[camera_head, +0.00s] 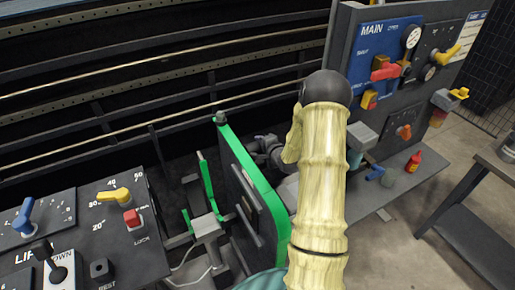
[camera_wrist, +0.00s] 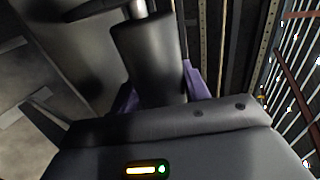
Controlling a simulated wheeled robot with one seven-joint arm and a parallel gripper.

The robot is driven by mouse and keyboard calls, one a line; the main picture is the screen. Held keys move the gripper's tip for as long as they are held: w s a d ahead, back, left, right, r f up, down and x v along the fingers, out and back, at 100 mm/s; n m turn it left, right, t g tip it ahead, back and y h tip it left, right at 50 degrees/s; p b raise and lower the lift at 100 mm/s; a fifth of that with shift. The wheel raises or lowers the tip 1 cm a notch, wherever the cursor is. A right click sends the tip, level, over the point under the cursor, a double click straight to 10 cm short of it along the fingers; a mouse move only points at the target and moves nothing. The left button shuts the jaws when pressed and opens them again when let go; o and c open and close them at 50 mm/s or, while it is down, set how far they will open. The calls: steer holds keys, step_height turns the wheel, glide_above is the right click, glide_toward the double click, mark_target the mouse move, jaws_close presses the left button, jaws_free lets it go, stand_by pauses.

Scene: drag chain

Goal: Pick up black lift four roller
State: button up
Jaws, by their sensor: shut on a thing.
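A black cylindrical roller (camera_wrist: 145,48) stands out from the gripper in the wrist view, with a metal shaft end at its top. My gripper (camera_wrist: 160,90) is shut on it, with a purple finger showing on each side. The roller's near end is hidden behind the dark gripper body. In the head view my arm, in a pale yellow sleeve, reaches over the machine. The gripper and roller cannot be made out clearly there, behind the arm and a green-edged panel (camera_head: 247,183).
A control panel (camera_head: 92,225) with coloured knobs is at the lower left. A MAIN panel (camera_head: 400,75) with gauges and valves stands at the right. A small red bottle (camera_head: 414,161) is on the ledge below it. Metal rails run across the back.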

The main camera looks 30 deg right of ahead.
steer(key=shift+r, duration=0.1)
step_height(320, 180, up, 18)
steer(key=shift+p, duration=0.3)
stand_by(0.7)
